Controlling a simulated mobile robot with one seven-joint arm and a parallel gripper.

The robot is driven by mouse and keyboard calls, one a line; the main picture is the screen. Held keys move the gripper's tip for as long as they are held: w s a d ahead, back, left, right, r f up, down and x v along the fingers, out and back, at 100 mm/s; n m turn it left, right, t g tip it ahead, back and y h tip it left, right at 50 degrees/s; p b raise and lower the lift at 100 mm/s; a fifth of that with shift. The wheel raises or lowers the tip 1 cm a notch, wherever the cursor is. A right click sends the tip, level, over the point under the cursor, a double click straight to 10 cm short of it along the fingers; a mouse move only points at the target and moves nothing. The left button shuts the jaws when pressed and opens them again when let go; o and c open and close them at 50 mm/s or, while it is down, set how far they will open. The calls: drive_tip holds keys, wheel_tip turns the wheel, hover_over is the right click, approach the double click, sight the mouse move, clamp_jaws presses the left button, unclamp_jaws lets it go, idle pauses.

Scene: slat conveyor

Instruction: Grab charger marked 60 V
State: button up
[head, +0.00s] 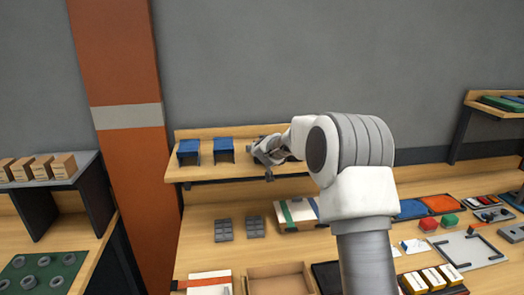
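No marking reading 60 V is legible, so I cannot tell which thing is the charger. Two blue-topped dark units, a left one (188,150) and a right one (223,149), stand on the raised wooden shelf (205,172). My gripper (264,160) is at the shelf, just right of the right blue-topped unit, with my arm reaching in from the right. A dark shape partly shows behind the gripper; what it is stays hidden. The fingers are small and partly covered, so whether they are open or hold anything is unclear.
Two dark grey blocks (223,230) lie on the bench below the shelf. An open wooden tray (280,282) is in front. Several cardboard boxes (38,167) stand on the left shelf. An orange pillar (118,75) rises left of the bench. The right bench is crowded.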

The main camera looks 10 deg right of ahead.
drive_tip(key=shift+w+f, duration=0.1)
drive_tip(key=c, duration=1.6)
